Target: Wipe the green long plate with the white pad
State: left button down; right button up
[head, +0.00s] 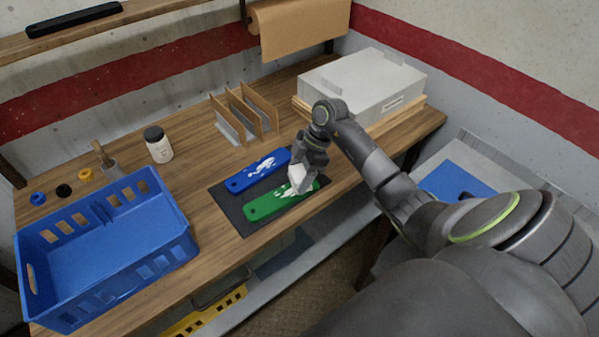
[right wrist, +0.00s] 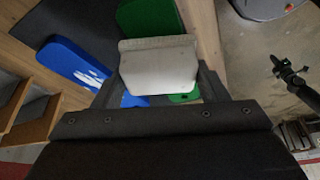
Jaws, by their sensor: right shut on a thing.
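The green long plate (head: 262,207) lies on a dark mat (head: 229,207) near the front edge of the workbench, with white smears toward its right end. It also shows in the right wrist view (right wrist: 150,18). My right gripper (head: 299,184) is over the right end of the green plate, shut on the white pad (head: 297,175). The pad (right wrist: 158,66) covers part of the green plate in the right wrist view; I cannot tell whether it touches the plate. My left gripper is not in view.
A blue long plate (head: 247,177) with white smears lies behind the green one. A blue crate (head: 115,274), a white bottle (head: 158,145), a brush (head: 107,163), a wooden divider rack (head: 243,112) and a large grey box (head: 361,82) stand on the bench.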

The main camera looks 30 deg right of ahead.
aim_at(278, 197)
jog(key=shift+f+b, duration=0.55)
jog(key=shift+f, duration=0.4)
jog(key=shift+a+r+p, duration=0.15)
jog(key=shift+a+p, duration=0.65)
jog(key=shift+a, duration=0.85)
jog(key=shift+a+p, duration=0.5)
jog(key=shift+a, duration=1.5)
jog(key=shift+d+f, duration=0.1)
jog(key=shift+f, duration=0.15)
jog(key=shift+d+p, duration=0.45)
jog(key=shift+d, duration=0.5)
jog(key=shift+d+r+p, duration=0.1)
jog(key=shift+d+p, duration=0.2)
jog(key=shift+d, duration=2.4)
